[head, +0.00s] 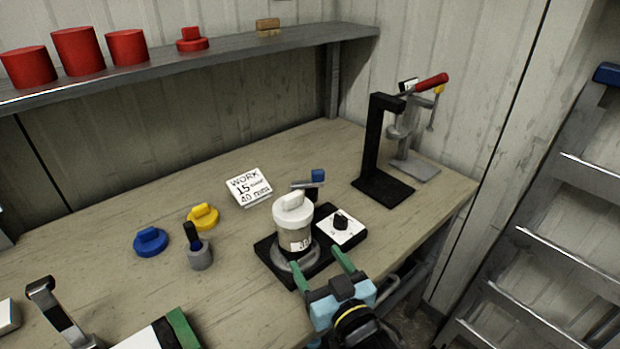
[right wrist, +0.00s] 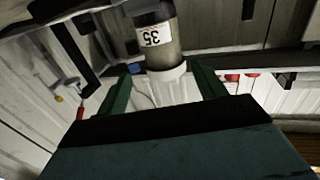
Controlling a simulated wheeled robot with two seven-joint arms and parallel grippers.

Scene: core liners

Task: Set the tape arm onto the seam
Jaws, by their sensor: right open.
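A cylindrical canister (head: 294,238) with a white handled lid and a printed label stands upright on a black base (head: 322,262). It also shows in the right wrist view (right wrist: 158,45), upside down, between my fingers. Behind it is a small grey arm with a blue block (head: 317,177) on a dark post, which looks like the tape arm; it appears swung clear of the canister, whose body partly hides its post. I cannot make out the seam. My right gripper (head: 317,261) is open, its green fingers at the canister's near side, low down. I do not see my left gripper.
A dial plate (head: 341,227) adjoins the canister. Left are a yellow cap (head: 203,217), a blue cap (head: 150,242) and a grey cup with a dark handle (head: 199,255). A sign card (head: 249,187) lies behind. A black stand (head: 372,155) and clamp are at the right back.

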